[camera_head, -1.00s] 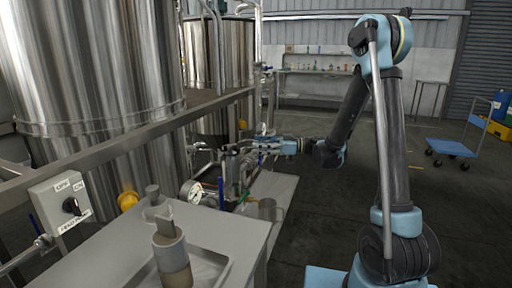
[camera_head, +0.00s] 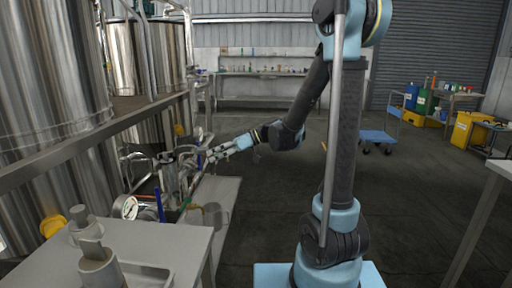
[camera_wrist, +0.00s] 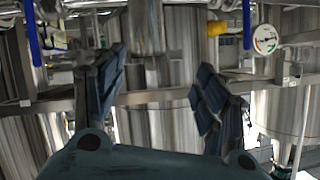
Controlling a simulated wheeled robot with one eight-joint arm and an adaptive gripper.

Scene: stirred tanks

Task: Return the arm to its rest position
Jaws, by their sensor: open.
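My gripper (camera_head: 217,154) is stretched out to the left at the end of my arm, near the pipes and valves in front of the steel tanks. In the wrist view its two dark fingers (camera_wrist: 160,90) stand wide apart with nothing between them. The wrist view looks toward steel tanks (camera_wrist: 285,95) and a horizontal metal rail (camera_wrist: 150,97) behind the fingers. My arm is bent, with its elbow high at the top of the head view.
A pressure gauge (camera_head: 126,208) and pipework (camera_head: 172,180) are close to my gripper on the left. A grey bench (camera_head: 160,245) with cylindrical parts is at the front left. A table edge (camera_head: 480,225) is at the right. A blue cart (camera_head: 377,137) stands behind on open floor.

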